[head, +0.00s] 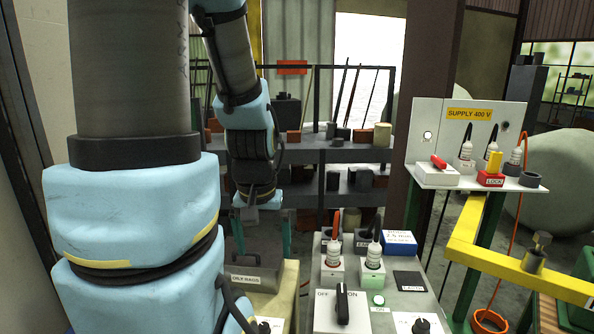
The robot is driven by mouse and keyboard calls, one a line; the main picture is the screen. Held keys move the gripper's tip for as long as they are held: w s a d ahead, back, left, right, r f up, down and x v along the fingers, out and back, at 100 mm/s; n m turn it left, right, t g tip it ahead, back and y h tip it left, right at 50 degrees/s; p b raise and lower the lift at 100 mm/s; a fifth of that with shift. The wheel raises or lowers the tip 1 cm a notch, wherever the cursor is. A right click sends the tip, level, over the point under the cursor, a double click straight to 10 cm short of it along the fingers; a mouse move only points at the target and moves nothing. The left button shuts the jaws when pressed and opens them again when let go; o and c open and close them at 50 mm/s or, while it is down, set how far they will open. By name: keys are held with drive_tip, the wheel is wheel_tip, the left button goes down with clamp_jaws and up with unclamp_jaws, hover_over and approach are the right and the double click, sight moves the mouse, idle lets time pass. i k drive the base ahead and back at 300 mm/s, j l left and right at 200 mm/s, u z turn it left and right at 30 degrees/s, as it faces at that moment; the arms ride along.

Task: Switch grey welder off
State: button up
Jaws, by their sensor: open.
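A grey welder (322,262) stands at the lower middle. On its front is a pale switch plate with a black rotary switch (342,303) between the labels OFF and ON. The switch handle stands about upright; its exact setting is hard to tell. My gripper (262,230) hangs pointing down to the left of and behind the welder, above the oily rags bin. It is open, apart from the switch, and nothing shows between its fingers.
A cream box (288,280) stands left of the welder. Bottles in holders (374,252) and a blue box (399,243) sit on the welder top. A supply panel (468,118) and yellow rail (480,250) stand at right. Shelves (345,155) are behind.

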sight(342, 308)
drive_tip(key=l+z, duration=0.2)
drive_tip(key=l, duration=1.2)
drive_tip(key=k+j+u, duration=0.1)
drive_tip(key=j, duration=0.25)
drive_tip(key=k+j+u, duration=0.15)
drive_tip(key=j, duration=0.25)
drive_tip(key=k+j+u, duration=0.1)
drive_tip(key=j, duration=0.25)
